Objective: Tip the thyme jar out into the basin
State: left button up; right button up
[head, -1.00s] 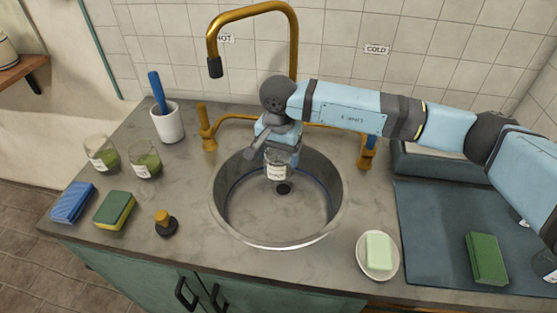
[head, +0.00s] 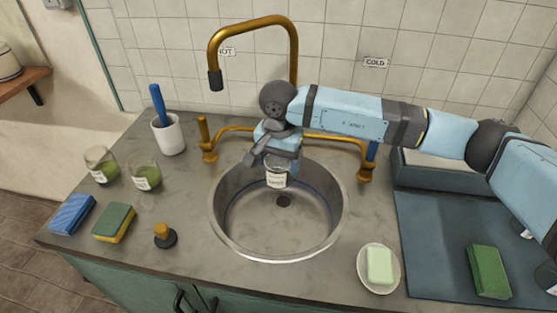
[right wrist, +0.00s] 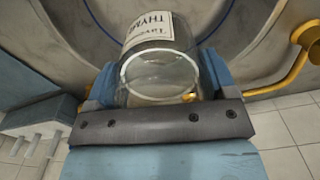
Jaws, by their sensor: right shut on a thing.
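The thyme jar (head: 277,176) is a small clear glass jar with a white label, held above the back part of the round steel basin (head: 232,228). My right gripper (head: 277,160) is shut on it. In the right wrist view, the jar (right wrist: 160,75) sits between the two blue fingers, and its label reads "THYME". No green contents are clear inside the glass there. The dark drain (head: 284,201) shows below the jar, in the basin floor. My left gripper is out of view.
Two glass jars with green contents (head: 145,172) (head: 102,166) stand left of the basin. A stopper (head: 164,236), sponges (head: 114,223) and a white cup (head: 167,135) are also there. A soap dish (head: 378,282) is at the front right. The brass tap (head: 294,55) rises behind.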

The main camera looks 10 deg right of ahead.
jog(key=shift+w+f+b, duration=0.3)
jog(key=shift+f+b, duration=0.25)
jog(key=shift+b, duration=0.05)
jog(key=shift+w+f+b, duration=0.25)
jog(key=shift+f+b, duration=0.3)
jog(key=shift+w+d+f+b, duration=0.1)
jog(key=shift+w+f+b, duration=0.3)
jog(key=shift+f+b, duration=0.2)
jog(key=shift+w+d+f+b, duration=0.1)
jog(key=shift+w+f+b, duration=0.25)
jog(key=shift+f+b, duration=0.2)
jog(key=t+b, duration=0.1)
jog(key=b, duration=0.1)
jog(key=f+t+b, duration=0.1)
jog(key=b, duration=0.2)
jog(key=shift+t, duration=0.3)
jog(key=shift+t+h+b, duration=0.3)
jog(key=shift+t+b, duration=0.1)
jog(key=shift+b, duration=0.05)
jog(key=shift+r, duration=0.2)
